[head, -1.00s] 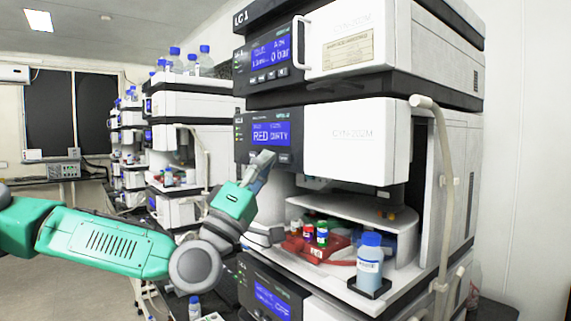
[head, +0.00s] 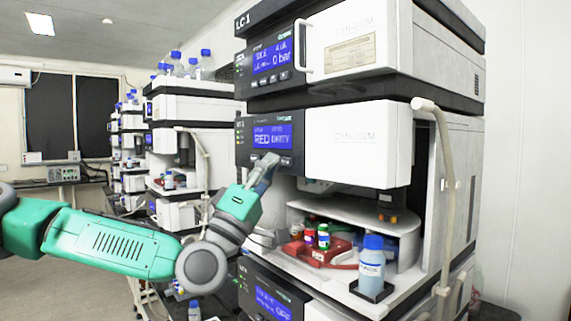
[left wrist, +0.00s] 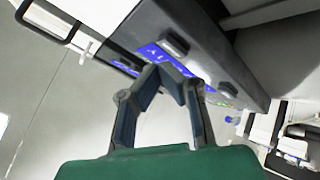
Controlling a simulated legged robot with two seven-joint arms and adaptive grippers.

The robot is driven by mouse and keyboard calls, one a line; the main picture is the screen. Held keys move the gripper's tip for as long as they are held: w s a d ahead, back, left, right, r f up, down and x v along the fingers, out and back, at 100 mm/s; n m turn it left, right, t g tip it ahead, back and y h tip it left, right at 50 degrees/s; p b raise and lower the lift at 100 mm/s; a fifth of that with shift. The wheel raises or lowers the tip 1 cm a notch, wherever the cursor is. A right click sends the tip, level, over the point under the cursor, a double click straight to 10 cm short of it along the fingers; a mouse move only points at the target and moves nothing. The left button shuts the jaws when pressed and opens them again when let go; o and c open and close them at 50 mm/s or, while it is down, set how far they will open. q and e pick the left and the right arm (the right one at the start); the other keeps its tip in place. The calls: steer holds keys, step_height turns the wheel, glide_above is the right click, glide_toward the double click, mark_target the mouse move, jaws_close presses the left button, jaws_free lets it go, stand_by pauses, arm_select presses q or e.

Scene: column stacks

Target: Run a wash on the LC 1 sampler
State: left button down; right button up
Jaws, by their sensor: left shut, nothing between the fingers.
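The LC 1 stack stands at the right, marked "LC 1" at its top left. My right gripper is not in view.
Below the sampler front is an open bay with a red tray (head: 318,256) of capped vials and a blue-capped bottle (head: 372,262) at its front. A pale tube (head: 444,190) hangs at the right. More stacks (head: 190,105) stand behind at the left.

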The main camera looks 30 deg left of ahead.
arm_select(q)
steer(key=shift+w, duration=0.1)
stand_by(0.6)
steer(key=shift+w+d, duration=0.2)
steer(key=shift+w, duration=0.05)
steer(key=shift+w+d+b, duration=0.15)
steer(key=shift+w+b, duration=0.2)
steer(key=shift+b, duration=0.15)
stand_by(0.5)
steer(key=shift+s, duration=0.1)
steer(key=shift+s+a, duration=0.35)
steer(key=shift+s, duration=0.35)
steer(key=s, duration=0.1)
steer(key=s+a, duration=0.1)
steer(key=s, duration=0.1)
steer(key=s+a, duration=0.1)
steer(key=shift+s+b, duration=0.3)
